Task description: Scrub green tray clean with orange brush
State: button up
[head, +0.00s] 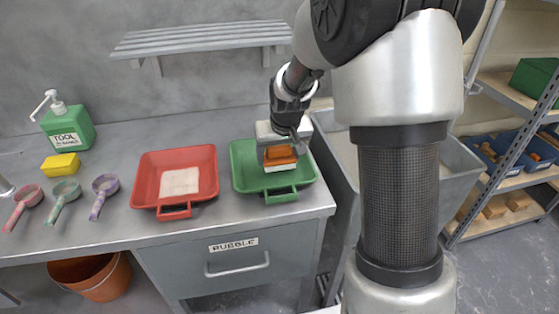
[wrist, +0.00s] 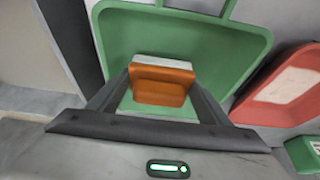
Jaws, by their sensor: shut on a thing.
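The green tray (head: 306,177) lies on the grey counter near its right end, with its handle toward the front edge. In the wrist view the green tray (wrist: 180,35) fills the upper middle. The orange brush (head: 279,154) has a pale lower part and is over the tray's middle. My gripper (head: 277,148) is shut on the brush, and in the wrist view the brush (wrist: 162,82) sits between my two dark fingers. I cannot tell whether the bristles touch the tray floor. A pale patch shows partly beside the brush, and the rest of that area is hidden.
A red tray (head: 205,168) with a pale patch (head: 179,182) lies left of the green tray. Scoops, a yellow sponge (head: 61,164) and a green dispenser (head: 69,128) stand further left. A grey tub (head: 457,170) stands right of the counter. A shelf (head: 200,40) hangs above.

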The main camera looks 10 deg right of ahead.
jog(key=shift+r+p, duration=1.85)
jog(key=shift+r, duration=1.05)
